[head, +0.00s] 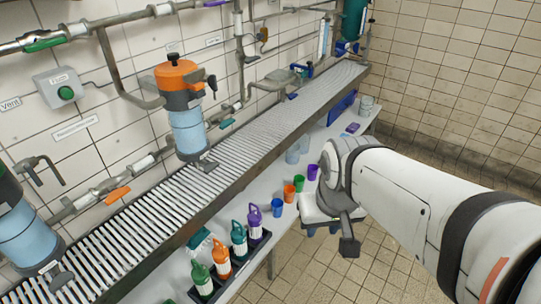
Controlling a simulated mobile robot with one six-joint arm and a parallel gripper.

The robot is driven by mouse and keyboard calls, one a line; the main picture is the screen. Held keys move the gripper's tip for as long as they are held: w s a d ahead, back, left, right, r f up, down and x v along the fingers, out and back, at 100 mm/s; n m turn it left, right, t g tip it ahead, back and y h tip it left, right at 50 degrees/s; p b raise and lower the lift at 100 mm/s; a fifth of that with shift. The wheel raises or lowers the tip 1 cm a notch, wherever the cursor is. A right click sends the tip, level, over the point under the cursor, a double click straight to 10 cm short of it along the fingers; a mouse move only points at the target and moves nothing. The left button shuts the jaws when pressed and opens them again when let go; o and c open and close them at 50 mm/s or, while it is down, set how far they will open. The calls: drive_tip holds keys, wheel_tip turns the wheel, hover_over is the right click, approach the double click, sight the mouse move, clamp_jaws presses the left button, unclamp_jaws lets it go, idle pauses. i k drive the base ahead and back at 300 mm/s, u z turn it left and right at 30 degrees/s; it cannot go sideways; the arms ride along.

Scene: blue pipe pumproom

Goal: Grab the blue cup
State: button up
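The blue cup (277,208) stands upright on the pale lower shelf (262,224), near its front edge, just below the middle of the head view. An orange cup (289,193), a green cup (299,184) and a purple cup (312,172) stand in a row behind it. My arm comes in from the right. My gripper (323,229) is at the arm's end, to the right of the blue cup and apart from it. The wrist partly hides the gripper, and I cannot make out whether its fingers are open or shut.
A dark tray (222,291) holds several coloured spray-type bottles at the lower left of the shelf. A grated ledge (190,196) with an orange-topped canister (185,110) runs above. The tiled floor (385,265) is open at lower right.

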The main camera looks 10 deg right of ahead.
sight(277, 205)
drive_tip(key=z, duration=0.55)
drive_tip(key=i, duration=1.15)
drive_tip(key=z, duration=0.15)
